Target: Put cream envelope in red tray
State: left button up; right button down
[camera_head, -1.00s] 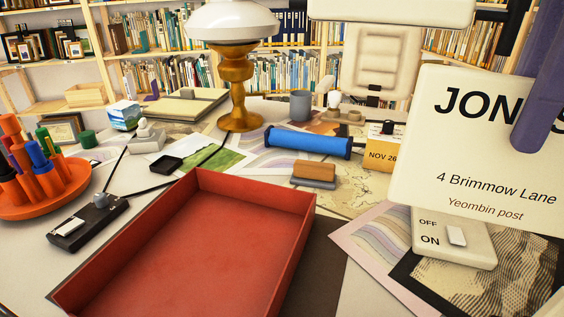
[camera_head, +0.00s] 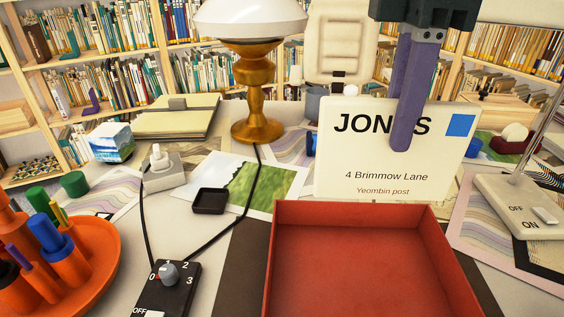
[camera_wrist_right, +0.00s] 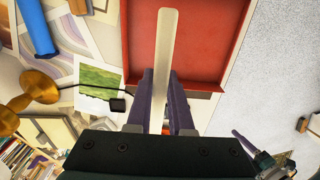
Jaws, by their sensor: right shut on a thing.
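The cream envelope (camera_head: 360,160) is upright in the head view, with "JONES"-like lettering partly covered by a finger, an address and a blue stamp square. My right gripper (camera_head: 402,145) is shut on its upper part. The red tray (camera_head: 365,270) is empty where seen, and the envelope's lower edge appears near its far wall. In the right wrist view the envelope (camera_wrist_right: 163,50) shows edge-on between the purple fingers, over the red tray (camera_wrist_right: 205,45). My left gripper (camera_wrist_right: 262,150) seems to show small at the lower right there; its jaws are unclear.
An orange pen holder (camera_head: 75,265) stands at the left, near a black switch box (camera_head: 165,290) with a cord. A brass lamp (camera_head: 257,110) stands behind. A small black dish (camera_head: 210,201) lies left of the tray. A white switch base (camera_head: 515,205) stands at the right.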

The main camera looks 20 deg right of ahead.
aim_at(381, 197)
notch_tip(381, 197, down, 9)
jog(key=shift+d+r+b, duration=0.1)
jog(key=shift+b, duration=0.8)
notch_tip(381, 197, down, 6)
jog(key=b, duration=0.1)
jog(key=shift+f+b, duration=0.2)
jog(key=shift+b, duration=0.15)
jog(key=c, duration=0.8)
grip_release()
jog(key=shift+f, duration=0.15)
